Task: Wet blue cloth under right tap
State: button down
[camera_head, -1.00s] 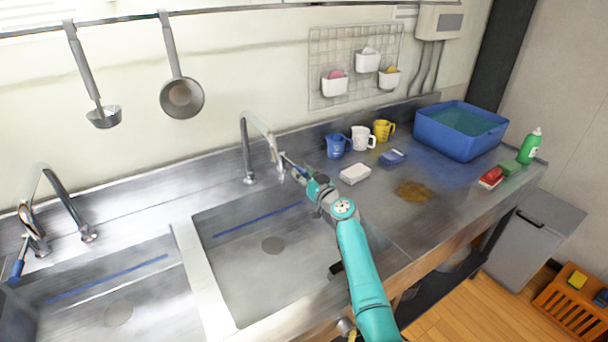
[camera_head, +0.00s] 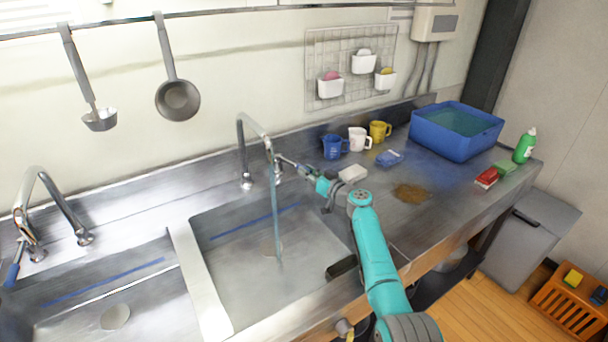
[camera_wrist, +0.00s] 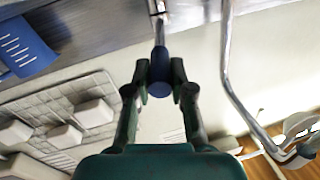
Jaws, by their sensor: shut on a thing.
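The right tap (camera_head: 241,150) stands behind the right basin, and a stream of water (camera_head: 276,220) falls from its spout. My gripper (camera_head: 303,170) is beside this tap, shut on its lever; in the wrist view the lever's blue end (camera_wrist: 160,82) sits between the fingertips (camera_wrist: 160,88). The tap's pipe (camera_wrist: 226,50) also shows in the wrist view.
A white block (camera_head: 353,173) lies just right of my gripper. A brown stain (camera_head: 410,194) marks the counter. A blue tub (camera_head: 444,142) stands farther right. The left tap (camera_head: 24,205) shows no water.

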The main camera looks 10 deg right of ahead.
jog(key=shift+f, duration=0.1)
jog(key=c, duration=1)
grip_release()
jog(key=shift+d, duration=0.1)
jog(key=v, duration=1.2)
